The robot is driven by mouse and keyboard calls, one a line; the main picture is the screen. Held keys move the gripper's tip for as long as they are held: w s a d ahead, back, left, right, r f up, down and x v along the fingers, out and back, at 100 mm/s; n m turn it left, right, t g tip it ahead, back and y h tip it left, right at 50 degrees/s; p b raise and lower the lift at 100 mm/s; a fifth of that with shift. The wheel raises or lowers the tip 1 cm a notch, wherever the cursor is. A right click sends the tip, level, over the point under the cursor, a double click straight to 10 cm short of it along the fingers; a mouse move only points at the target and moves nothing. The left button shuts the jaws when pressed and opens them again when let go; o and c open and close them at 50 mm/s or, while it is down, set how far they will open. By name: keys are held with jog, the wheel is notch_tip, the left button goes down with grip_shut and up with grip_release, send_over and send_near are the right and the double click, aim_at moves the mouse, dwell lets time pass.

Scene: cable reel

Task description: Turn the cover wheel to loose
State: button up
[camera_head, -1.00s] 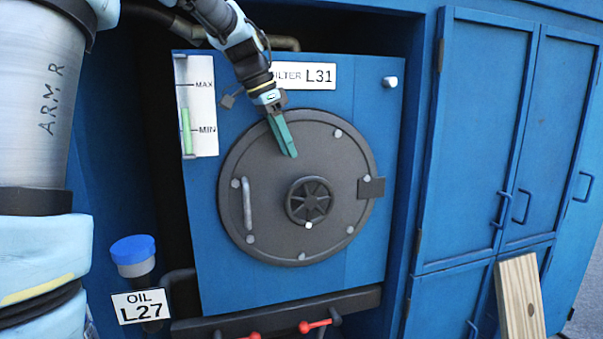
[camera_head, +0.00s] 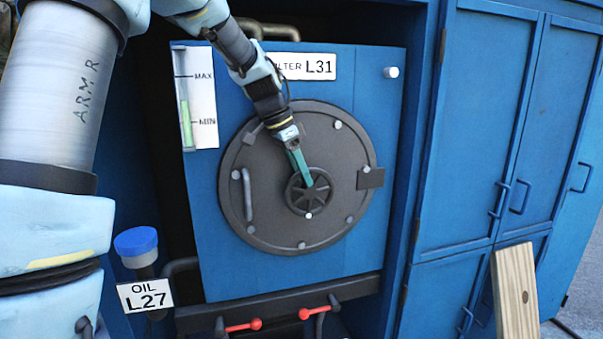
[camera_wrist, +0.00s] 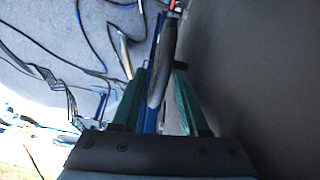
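The cover wheel (camera_head: 318,198) is a small dark spoked handwheel in the middle of the round grey cover (camera_head: 265,215). A white knob (camera_head: 309,216) shows at its lower rim. My gripper (camera_head: 307,182) reaches down from the upper left, and its green fingers overlap the wheel's upper part. In the wrist view, the two green fingers (camera_wrist: 158,95) stand apart. The grey wheel rim (camera_wrist: 161,62) shows edge-on between them, with gaps visible on both sides. The part of the wheel behind the fingers is hidden in the head view.
The cover has a handle (camera_head: 247,195) at left, a dark hinge block (camera_head: 371,178) at right and several bolts around its edge. A level gauge (camera_head: 196,98) and filter sign (camera_head: 305,67) sit above. Red-handled valves (camera_head: 243,326) lie below. Blue cabinet doors (camera_head: 485,130) stand at right.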

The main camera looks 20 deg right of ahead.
grip_shut()
dwell(0.3)
jog(key=shift+w+a+f+h+b, duration=0.1)
jog(key=shift+a+f+h+b, duration=0.2)
jog(key=shift+b, duration=0.85)
jog(key=shift+r+h+b, duration=0.1)
jog(key=shift+h+b, duration=0.3)
jog(key=shift+b, duration=0.35)
jog(key=shift+o, duration=0.4)
grip_release()
jog(key=shift+r, duration=0.1)
